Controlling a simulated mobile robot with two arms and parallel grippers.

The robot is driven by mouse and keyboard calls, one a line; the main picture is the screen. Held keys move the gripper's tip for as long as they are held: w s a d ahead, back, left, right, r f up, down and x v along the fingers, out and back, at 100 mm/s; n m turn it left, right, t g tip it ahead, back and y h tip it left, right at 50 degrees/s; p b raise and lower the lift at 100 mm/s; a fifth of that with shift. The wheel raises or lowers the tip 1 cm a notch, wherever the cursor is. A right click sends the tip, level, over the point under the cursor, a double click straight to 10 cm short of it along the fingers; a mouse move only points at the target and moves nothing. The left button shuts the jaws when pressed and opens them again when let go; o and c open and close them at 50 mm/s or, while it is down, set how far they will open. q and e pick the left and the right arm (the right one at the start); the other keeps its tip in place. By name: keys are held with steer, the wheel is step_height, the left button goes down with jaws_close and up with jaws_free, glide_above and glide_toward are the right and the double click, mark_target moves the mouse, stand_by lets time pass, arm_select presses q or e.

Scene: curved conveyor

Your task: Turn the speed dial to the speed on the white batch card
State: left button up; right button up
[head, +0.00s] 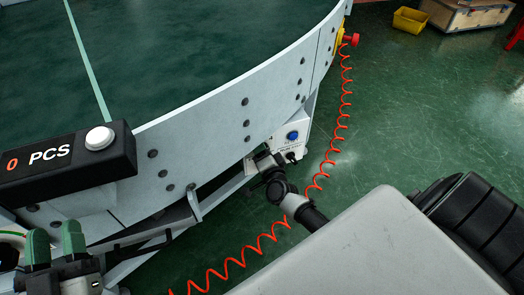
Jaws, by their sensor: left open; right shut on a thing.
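A small white control box (306,128) with a blue button (292,135) is mounted under the curved conveyor's side wall, near the middle of the head view. My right gripper (283,157) reaches it from the lower right and is shut on the dark speed dial (291,157) below the button. The dial is mostly hidden by the gripper, and its marks are too small to read. My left gripper (56,243), with green finger pads, is open and empty at the lower left. I cannot make out the white batch card.
The curved conveyor (200,50) fills the upper left. A black counter (60,160) reading "0 PCS" with a white button stands on its near side. A red coiled cable (325,165) hangs beside the control box. A yellow bin (410,19) and wooden crate (468,14) stand far back on open green floor.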

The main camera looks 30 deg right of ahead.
arm_select(q)
steer(key=shift+s+r+t+b, duration=0.2)
steer(key=shift+s+r+t, duration=0.05)
steer(key=shift+r+t, duration=0.25)
steer(key=shift+s+r+t+b, duration=0.15)
steer(key=shift+s+r+t, duration=0.1)
steer(key=shift+r+t, duration=0.25)
arm_select(e)
steer(key=shift+m, duration=1.8)
steer(key=o, duration=0.9)
steer(key=shift+o, duration=0.2)
steer(key=shift+s, duration=0.1)
steer(key=shift+s+a, duration=0.1)
steer(key=shift+s, duration=0.2)
arm_select(q)
step_height(320, 180, down, 6)
steer(key=w+g+y+p, duration=0.1)
steer(key=g+p, duration=0.1)
steer(key=g, duration=0.3)
steer(key=shift+w+a+f+g+y, duration=0.25)
steer(key=shift+a+g+y, duration=0.1)
steer(key=shift+g+y, duration=0.05)
arm_select(e)
steer(key=v, duration=1)
steer(key=shift+a+r, duration=0.1)
